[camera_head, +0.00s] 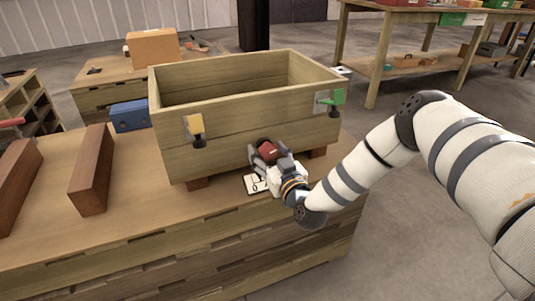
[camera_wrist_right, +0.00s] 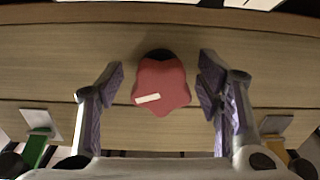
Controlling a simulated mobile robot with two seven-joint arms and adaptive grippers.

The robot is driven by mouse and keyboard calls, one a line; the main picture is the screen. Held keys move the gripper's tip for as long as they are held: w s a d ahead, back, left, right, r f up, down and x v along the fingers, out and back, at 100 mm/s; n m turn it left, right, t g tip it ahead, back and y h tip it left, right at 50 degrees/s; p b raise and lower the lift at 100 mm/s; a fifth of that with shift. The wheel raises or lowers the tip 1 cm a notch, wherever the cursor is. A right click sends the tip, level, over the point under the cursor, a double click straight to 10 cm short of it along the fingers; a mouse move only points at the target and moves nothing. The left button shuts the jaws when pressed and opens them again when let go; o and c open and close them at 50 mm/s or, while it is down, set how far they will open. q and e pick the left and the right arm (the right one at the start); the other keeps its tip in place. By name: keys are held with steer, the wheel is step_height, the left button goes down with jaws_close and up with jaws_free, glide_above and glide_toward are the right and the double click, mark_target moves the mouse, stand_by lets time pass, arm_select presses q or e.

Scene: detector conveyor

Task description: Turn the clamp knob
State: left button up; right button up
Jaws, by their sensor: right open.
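The clamp knob (camera_head: 267,149) is red and sits on the front wall of a wooden crate (camera_head: 245,113). In the right wrist view the knob (camera_wrist_right: 161,85) is star-shaped, with a small white mark on its face. My right gripper (camera_head: 265,158) is at the crate's front, right at the knob. In the right wrist view its two fingers (camera_wrist_right: 163,78) stand open, one on each side of the knob, with a gap on both sides. The head view partly hides the knob behind the gripper. My left gripper is not in view.
A yellow latch (camera_head: 194,126) and a green latch (camera_head: 333,99) flank the knob on the crate front. A white card (camera_head: 256,185) lies on the wooden workbench (camera_head: 140,232) below. Brown blocks (camera_head: 92,168) and a blue box (camera_head: 129,116) stand to the left.

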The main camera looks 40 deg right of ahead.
steer(key=c, duration=1.2)
steer(key=shift+a+m, duration=0.1)
steer(key=shift+m, duration=2.7)
steer(key=o, duration=1.2)
steer(key=v, duration=1.2)
